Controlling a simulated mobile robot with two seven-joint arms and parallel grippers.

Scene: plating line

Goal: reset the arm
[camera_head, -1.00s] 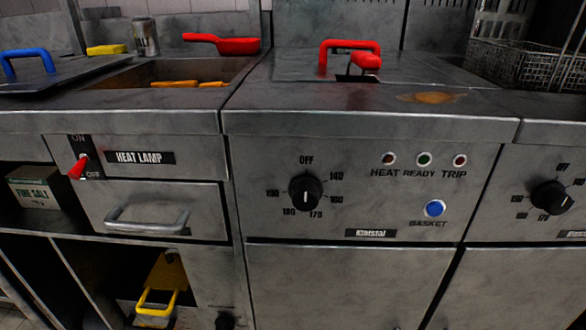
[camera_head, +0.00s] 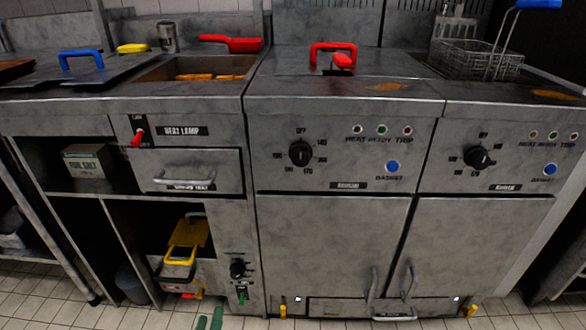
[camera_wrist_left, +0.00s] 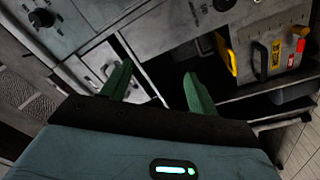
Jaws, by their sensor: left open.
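Past the fingers are the grey cabinet fronts, seen tilted. My right gripper is in neither view.
Steel fryer cabinets with control knobs (camera_head: 300,153) and door handles (camera_head: 409,281) fill the head view. An open shelf holds a salt box (camera_head: 88,161) and a yellow-handled item (camera_head: 187,240). A fryer basket (camera_head: 470,60) is at upper right. Tiled floor (camera_head: 60,300) shows in front.

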